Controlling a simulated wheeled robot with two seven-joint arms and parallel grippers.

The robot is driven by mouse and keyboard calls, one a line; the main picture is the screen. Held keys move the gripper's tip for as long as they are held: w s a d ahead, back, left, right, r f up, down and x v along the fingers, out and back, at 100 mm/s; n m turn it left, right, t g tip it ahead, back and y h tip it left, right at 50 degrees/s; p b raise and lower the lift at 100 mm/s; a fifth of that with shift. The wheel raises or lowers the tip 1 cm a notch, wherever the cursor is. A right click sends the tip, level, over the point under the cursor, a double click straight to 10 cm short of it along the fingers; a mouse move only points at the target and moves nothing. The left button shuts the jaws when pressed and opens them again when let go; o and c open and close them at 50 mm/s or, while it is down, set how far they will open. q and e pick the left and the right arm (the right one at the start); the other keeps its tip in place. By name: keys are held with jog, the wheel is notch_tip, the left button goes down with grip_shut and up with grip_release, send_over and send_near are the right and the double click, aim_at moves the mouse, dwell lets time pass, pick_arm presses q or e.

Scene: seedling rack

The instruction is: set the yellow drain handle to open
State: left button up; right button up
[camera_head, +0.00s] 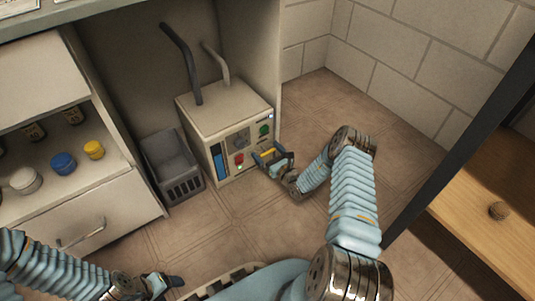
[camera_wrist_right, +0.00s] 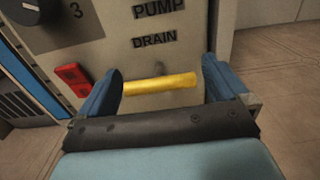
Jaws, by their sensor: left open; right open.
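The yellow drain handle (camera_wrist_right: 160,84) lies almost level on the front of the pump box, under the word DRAIN, in the right wrist view. In the head view the handle (camera_head: 268,153) is a small yellow bar low on the box's front. My right gripper (camera_wrist_right: 160,80) is open, with one blue finger at each end of the handle; I cannot tell whether they touch it. The right gripper also shows in the head view (camera_head: 272,157) at the box's front. My left gripper (camera_head: 176,283) is open and empty, low in the head view, far from the box.
The beige box (camera_head: 225,107) carries a dial (camera_head: 240,140), a green knob (camera_head: 264,130) and a red switch (camera_wrist_right: 72,79) left of the handle. A grey crate (camera_head: 172,165) stands left of it. A drawer unit (camera_head: 85,220) is further left. Floor in front is clear.

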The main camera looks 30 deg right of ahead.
aim_at(269, 153)
jog(key=c, duration=1.2)
jog(key=s+p, duration=0.2)
jog(key=s, duration=0.2)
jog(key=shift+d+r, duration=0.1)
jog(key=shift+d, duration=0.05)
jog(key=shift+s, duration=0.2)
jog(key=o, duration=1.2)
jog(key=s+d+p, duration=0.1)
jog(key=s+p, duration=0.1)
jog(key=s, duration=1.2)
